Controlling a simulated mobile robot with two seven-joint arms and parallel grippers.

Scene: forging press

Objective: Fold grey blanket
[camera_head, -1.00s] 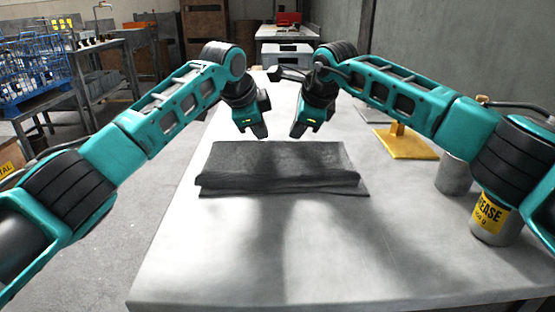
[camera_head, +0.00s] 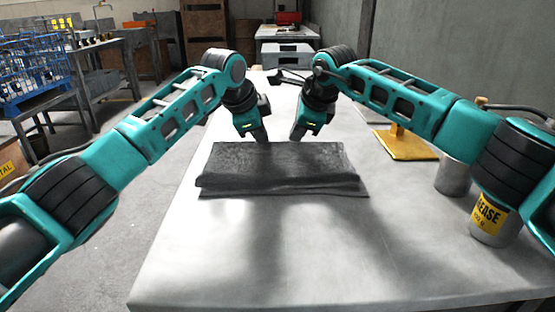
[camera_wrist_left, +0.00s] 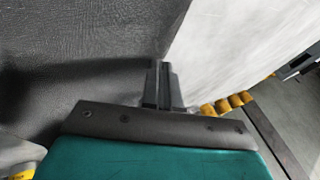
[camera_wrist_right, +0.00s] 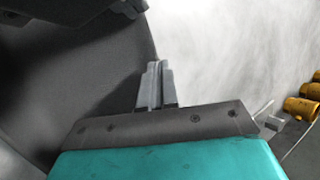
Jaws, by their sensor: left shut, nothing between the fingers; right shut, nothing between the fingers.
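The grey blanket (camera_head: 275,168) lies folded in layers on the light table (camera_head: 270,255), with its folded edge toward me and a lower layer showing under it at the front right. My left gripper (camera_head: 262,140) is shut and empty at the blanket's far edge. In the left wrist view its fingers (camera_wrist_left: 160,85) are together beside the blanket's edge (camera_wrist_left: 80,80). My right gripper (camera_head: 295,138) is shut and empty just beyond the far edge. In the right wrist view its fingers (camera_wrist_right: 156,84) are together beside the dark cloth (camera_wrist_right: 80,95). Contact with the cloth cannot be told.
On the right of the table stand a grease can (camera_head: 490,220), a metal cup (camera_head: 454,176) and a yellow-based stand (camera_head: 405,146). A blue wire basket (camera_head: 32,75) is off to the left. The table's front and left part is clear.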

